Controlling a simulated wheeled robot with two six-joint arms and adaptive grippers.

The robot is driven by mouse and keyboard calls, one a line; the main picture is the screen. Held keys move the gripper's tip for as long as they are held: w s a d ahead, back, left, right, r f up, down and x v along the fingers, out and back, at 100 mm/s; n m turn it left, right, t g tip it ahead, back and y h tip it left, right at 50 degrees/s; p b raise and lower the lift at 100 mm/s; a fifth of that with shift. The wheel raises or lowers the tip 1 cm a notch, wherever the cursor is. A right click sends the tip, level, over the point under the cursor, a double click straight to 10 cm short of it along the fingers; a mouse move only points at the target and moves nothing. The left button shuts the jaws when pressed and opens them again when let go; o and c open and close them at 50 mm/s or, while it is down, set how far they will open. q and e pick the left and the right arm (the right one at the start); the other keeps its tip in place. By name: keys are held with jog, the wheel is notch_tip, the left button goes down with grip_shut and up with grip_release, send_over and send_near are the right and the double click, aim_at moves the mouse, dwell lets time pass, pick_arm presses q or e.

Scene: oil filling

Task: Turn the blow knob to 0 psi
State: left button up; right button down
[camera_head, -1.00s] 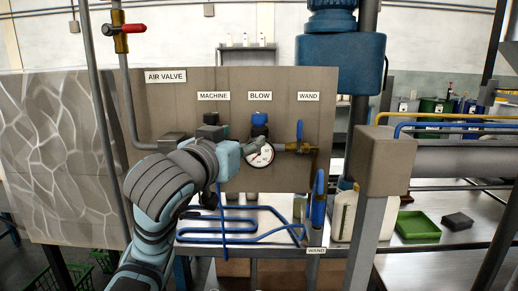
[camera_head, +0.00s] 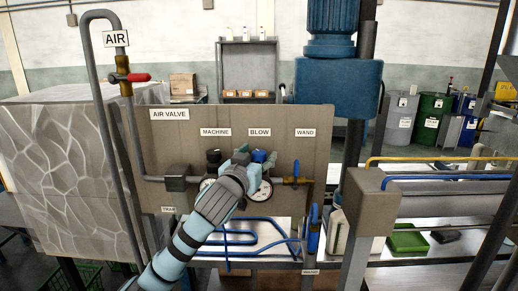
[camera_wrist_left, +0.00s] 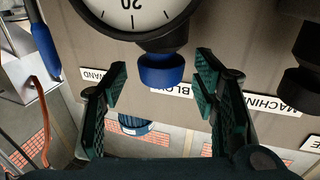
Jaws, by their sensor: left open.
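The blue blow knob (camera_head: 260,155) sits above its round white gauge (camera_head: 265,190), below the BLOW label on the panel. My left gripper (camera_head: 247,157) is at the knob, partly hidden by its own wrist. In the left wrist view the picture is turned over: the knob (camera_wrist_left: 161,72) hangs between the two green fingertips of my left gripper (camera_wrist_left: 160,73), with a gap on both sides. The gripper is open. Part of the gauge dial (camera_wrist_left: 130,12) shows there with the number 20; no needle is visible in that part. My right gripper is not in view.
The dark machine knob (camera_head: 213,156) is just left of my gripper. A blue-handled wand valve (camera_head: 296,170) is to the right. A grey pipe with a red-handled valve (camera_head: 138,77) rises at the left. The panel (camera_head: 320,150) is close behind the gripper.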

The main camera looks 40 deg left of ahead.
pick_arm(q)
jog(key=shift+w+a, duration=0.1)
jog(key=shift+w, duration=0.25)
jog(key=shift+s, duration=0.25)
jog(key=c, duration=1.2)
jog(key=shift+o, duration=0.2)
jog(key=shift+r, duration=0.1)
